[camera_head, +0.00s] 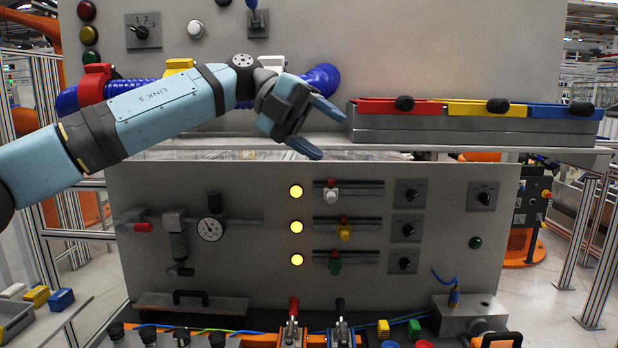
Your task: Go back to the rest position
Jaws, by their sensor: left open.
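My left gripper (325,130) is open and empty. My left arm comes in from the left edge, stretched across the upper panel (400,60). The right gripper is not in view.
A shelf (480,143) carries a grey tray (470,130) with red (380,106), yellow (470,107) and blue (560,111) lids. A blue corrugated hose (322,79) runs behind my left arm. The lower panel (270,240) has lit lamps, sliders and knobs. Levers (293,310) stand below.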

